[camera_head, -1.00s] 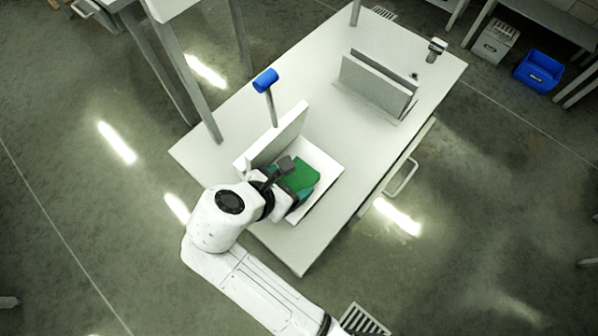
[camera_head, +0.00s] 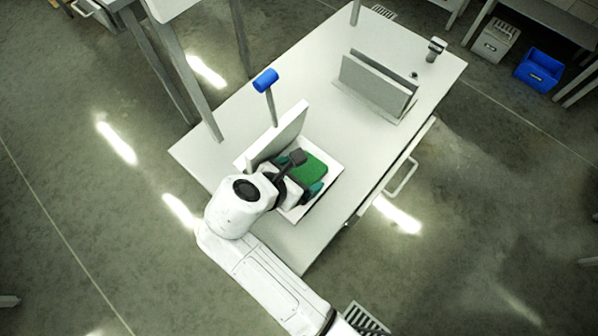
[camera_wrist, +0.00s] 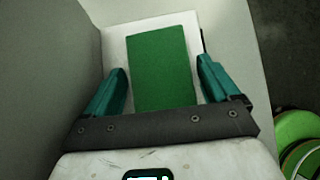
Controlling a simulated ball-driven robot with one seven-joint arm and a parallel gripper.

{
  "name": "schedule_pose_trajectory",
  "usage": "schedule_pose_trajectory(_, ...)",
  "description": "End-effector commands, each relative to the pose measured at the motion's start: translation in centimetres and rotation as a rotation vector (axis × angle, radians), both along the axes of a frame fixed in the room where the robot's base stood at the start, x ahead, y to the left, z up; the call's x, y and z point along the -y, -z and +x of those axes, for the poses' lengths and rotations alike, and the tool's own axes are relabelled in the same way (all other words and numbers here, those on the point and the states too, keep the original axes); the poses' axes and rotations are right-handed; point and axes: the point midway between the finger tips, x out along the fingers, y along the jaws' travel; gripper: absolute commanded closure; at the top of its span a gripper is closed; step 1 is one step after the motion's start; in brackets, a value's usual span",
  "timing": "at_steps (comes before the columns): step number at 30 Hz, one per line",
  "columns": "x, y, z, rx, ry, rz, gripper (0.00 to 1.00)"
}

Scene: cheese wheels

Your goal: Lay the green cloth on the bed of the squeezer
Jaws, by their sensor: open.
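The green cloth (camera_head: 317,167) lies flat, as far as I can see, on the white bed (camera_head: 297,213) of the squeezer, beside its upright plate (camera_head: 290,130). In the wrist view the cloth (camera_wrist: 160,62) is a green rectangle with white bed (camera_wrist: 115,48) showing at its left and far edges. My gripper (camera_wrist: 162,76) is open, with one teal finger on each side of the cloth and a gap to each. In the head view my gripper (camera_head: 304,184) hides the near part of the cloth.
A lever with a blue handle (camera_head: 265,80) rises behind the plate. Two upright grey plates (camera_head: 377,84) stand farther along the white table (camera_head: 325,88); the tabletop between is clear. A round green thing (camera_wrist: 296,127) shows low at right in the wrist view. A blue crate (camera_head: 538,70) is on the floor.

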Motion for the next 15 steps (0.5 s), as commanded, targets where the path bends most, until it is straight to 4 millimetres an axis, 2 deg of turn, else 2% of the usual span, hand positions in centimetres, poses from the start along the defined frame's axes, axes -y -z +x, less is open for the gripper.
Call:
schedule_pose_trajectory(3,-0.6,-0.8,-0.6,0.003,-0.002,0.002,0.12)
schedule_pose_trajectory(5,-1.2,-0.7,-1.4,0.001,-0.005,0.0,0.12)
schedule_pose_trajectory(15,-5.6,-0.7,-7.0,0.001,-0.004,0.002,0.12)
